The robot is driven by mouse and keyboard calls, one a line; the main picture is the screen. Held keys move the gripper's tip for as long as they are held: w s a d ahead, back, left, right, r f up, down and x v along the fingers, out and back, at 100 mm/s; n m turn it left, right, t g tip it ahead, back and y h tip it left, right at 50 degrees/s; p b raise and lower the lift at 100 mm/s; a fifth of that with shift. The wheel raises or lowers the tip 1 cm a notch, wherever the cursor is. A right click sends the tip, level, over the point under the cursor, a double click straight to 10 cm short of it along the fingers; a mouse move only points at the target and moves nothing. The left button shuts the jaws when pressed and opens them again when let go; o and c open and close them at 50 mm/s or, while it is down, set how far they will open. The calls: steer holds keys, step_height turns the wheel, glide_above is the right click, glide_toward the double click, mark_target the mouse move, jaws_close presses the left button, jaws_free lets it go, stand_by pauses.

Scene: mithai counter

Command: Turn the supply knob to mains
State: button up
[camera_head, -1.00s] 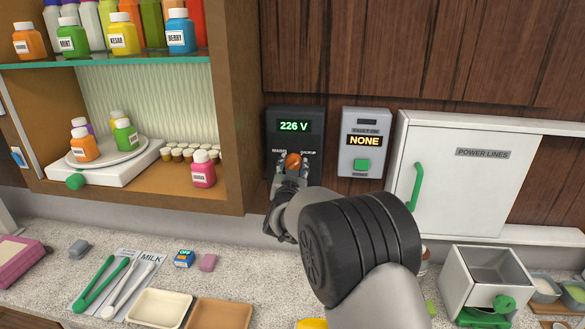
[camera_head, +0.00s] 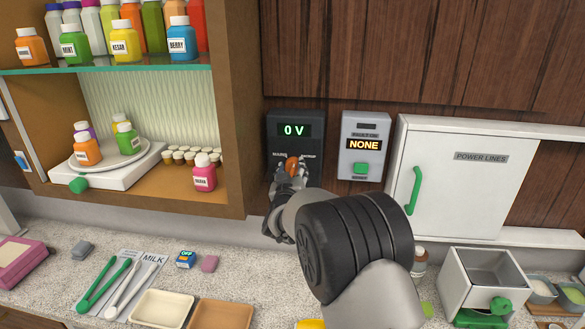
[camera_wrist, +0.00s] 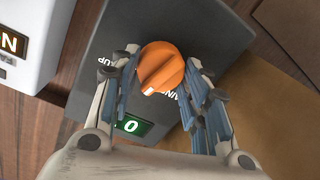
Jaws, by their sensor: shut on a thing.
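The orange supply knob (camera_head: 292,165) sits on the dark supply panel (camera_head: 310,130), below its green display (camera_head: 295,130), which reads 0 V. The panel's mains label at left shows in part; the other label is mostly hidden by my gripper. In the wrist view the round knob (camera_wrist: 161,66) has a raised grip bar and a white mark on its edge. My gripper (camera_wrist: 165,75) is shut on the knob, one finger on each side of it. In the head view my gripper (camera_head: 287,172) and wrist cover the lower part of the panel.
A grey fault box (camera_head: 362,165) reading NONE, with a green button, is close on the right. Beyond it is a white power lines cabinet (camera_head: 470,180) with a green handle. A wooden shelf (camera_head: 233,120) with bottles stands close on the left. The counter (camera_head: 230,275) below holds trays and tools.

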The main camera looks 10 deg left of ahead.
steer(key=n+p, duration=0.3)
steer(key=n, duration=0.3)
steer(key=shift+a+r+p, duration=0.1)
steer(key=shift+p, duration=0.25)
steer(key=n+h+p, duration=0.1)
steer(key=n+p, duration=0.1)
steer(key=n, duration=0.3)
steer(key=shift+a+p, duration=0.1)
steer(key=shift+p, duration=0.3)
steer(key=shift+n, duration=0.3)
steer(key=o, duration=1.1)
steer(key=s, duration=1.2)
steer(key=shift+a+r, duration=0.2)
